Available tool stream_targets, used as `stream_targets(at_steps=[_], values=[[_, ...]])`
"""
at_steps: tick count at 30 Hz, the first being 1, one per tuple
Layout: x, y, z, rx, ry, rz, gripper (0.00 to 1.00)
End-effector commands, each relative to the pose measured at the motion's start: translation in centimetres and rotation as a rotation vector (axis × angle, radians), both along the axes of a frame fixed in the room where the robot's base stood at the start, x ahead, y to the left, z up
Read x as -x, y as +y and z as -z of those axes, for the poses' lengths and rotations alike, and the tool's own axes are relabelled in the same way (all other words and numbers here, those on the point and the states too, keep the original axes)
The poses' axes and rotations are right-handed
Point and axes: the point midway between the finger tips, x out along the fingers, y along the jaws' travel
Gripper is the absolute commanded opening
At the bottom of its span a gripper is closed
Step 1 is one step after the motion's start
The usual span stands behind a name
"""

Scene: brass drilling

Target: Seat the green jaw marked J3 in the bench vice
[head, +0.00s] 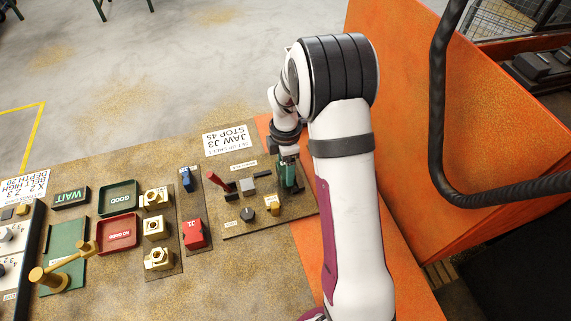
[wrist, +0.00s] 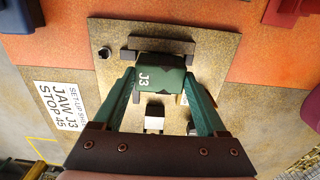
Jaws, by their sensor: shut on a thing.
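The green jaw marked J3 (wrist: 162,79) is between the teal fingers of my gripper (wrist: 160,72) in the wrist view, with its label facing the camera. My gripper is shut on it. A dark bar (wrist: 165,46), apparently part of the bench vice, lies just beyond the jaw over the tan plate (wrist: 108,70). I cannot tell whether the jaw touches the vice or hangs above it. In the head view, my gripper (head: 288,178) points down at the right end of the fixture board (head: 232,232); the fingers and arm hide most of the vice there.
Left of my gripper stand a red lever (head: 216,180), a grey block (head: 248,185), a black knob (head: 247,214) and a brass block (head: 272,208). Further left are the red jaw J1 (head: 194,234), a blue jaw (head: 187,181) and brass parts (head: 155,228). A sheet (head: 230,140) reads "JAW J3 STOP 45".

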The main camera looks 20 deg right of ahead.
Motion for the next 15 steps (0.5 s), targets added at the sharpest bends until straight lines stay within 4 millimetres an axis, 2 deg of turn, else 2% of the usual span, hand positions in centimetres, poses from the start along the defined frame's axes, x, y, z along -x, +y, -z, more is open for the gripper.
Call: stream_targets(at_steps=[15], values=[[0.00,0.00,0.76,0.000,0.000,0.000,0.00]])
